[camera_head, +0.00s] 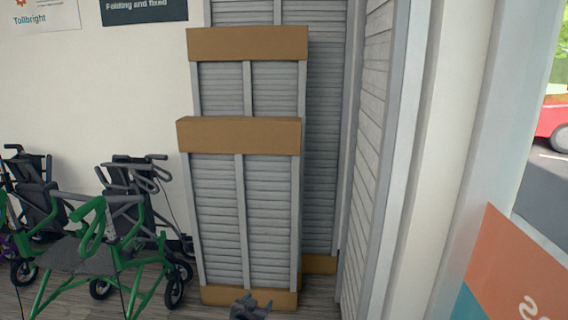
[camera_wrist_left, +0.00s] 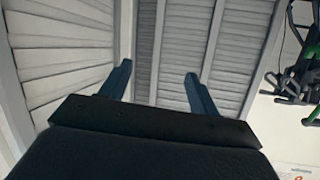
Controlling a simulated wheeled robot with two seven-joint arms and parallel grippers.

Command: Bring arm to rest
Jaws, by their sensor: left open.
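My left gripper (camera_head: 250,308) shows only as a small dark grey part at the bottom edge of the head view, in front of the base of the slatted panels. In the left wrist view its two dark fingers (camera_wrist_left: 158,84) stand well apart with nothing between them. Grey slatted panels (camera_wrist_left: 185,55) lie beyond the fingers in that view. The rest of the left arm is out of the head view. My right gripper is in neither view.
Slatted panels with brown end caps (camera_head: 240,136) lean in the corner ahead. A green-framed walker (camera_head: 95,235) and dark folded walkers (camera_head: 140,185) stand at left. A slatted side wall (camera_head: 365,170) and an orange and teal panel (camera_head: 515,265) are at right.

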